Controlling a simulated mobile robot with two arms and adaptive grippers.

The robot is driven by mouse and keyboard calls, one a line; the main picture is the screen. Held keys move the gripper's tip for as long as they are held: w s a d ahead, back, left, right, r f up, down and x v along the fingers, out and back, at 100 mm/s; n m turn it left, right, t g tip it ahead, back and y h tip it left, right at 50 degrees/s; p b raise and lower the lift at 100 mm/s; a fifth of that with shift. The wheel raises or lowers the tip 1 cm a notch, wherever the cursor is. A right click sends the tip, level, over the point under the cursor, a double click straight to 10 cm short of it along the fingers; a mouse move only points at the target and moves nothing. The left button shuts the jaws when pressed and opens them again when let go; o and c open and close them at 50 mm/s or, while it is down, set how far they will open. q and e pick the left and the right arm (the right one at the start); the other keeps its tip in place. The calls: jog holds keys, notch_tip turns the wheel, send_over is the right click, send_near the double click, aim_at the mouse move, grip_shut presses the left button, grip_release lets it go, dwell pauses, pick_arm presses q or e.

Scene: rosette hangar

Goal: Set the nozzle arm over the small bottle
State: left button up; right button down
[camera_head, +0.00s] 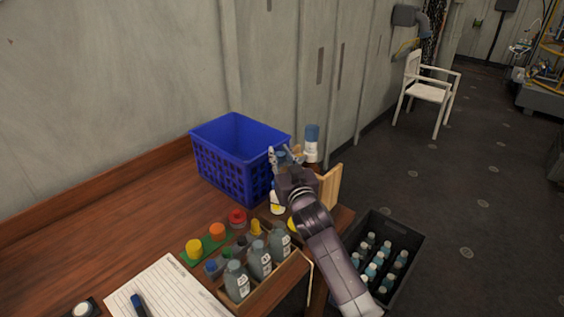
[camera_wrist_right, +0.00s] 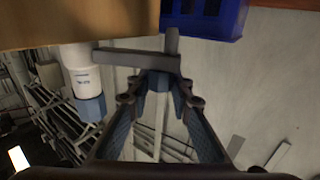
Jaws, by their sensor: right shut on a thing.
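My right gripper (camera_head: 284,155) is at the table's far right corner, beside the blue crate. In the right wrist view its fingertips (camera_wrist_right: 159,82) are close together, at a grey L-shaped bar (camera_wrist_right: 135,58) that looks like the nozzle arm. A white bottle with a blue cap (camera_head: 311,143) stands just right of the gripper; it also shows in the wrist view (camera_wrist_right: 80,75). A small white bottle with a yellow label (camera_head: 277,204) stands below the gripper, partly hidden by my arm; I cannot tell if it is the task's bottle. My left gripper is out of view.
The blue crate (camera_head: 220,150) stands against the wall side. A wooden rack (camera_head: 284,277) with grey bottles and colored caps (camera_head: 217,231) are in front. A wooden board (camera_head: 331,187) stands right of my gripper. A dark crate of bottles (camera_head: 407,240) is below, right of the table.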

jog(key=shift+w+r, duration=0.1)
jog(key=shift+r, duration=0.05)
dwell(0.3)
jog(key=c, duration=1.7)
grip_release()
jog(key=shift+s+f, duration=0.2)
jog(key=shift+s, duration=0.2)
jog(key=v, duration=1.1)
jog(key=shift+s+r, duration=0.1)
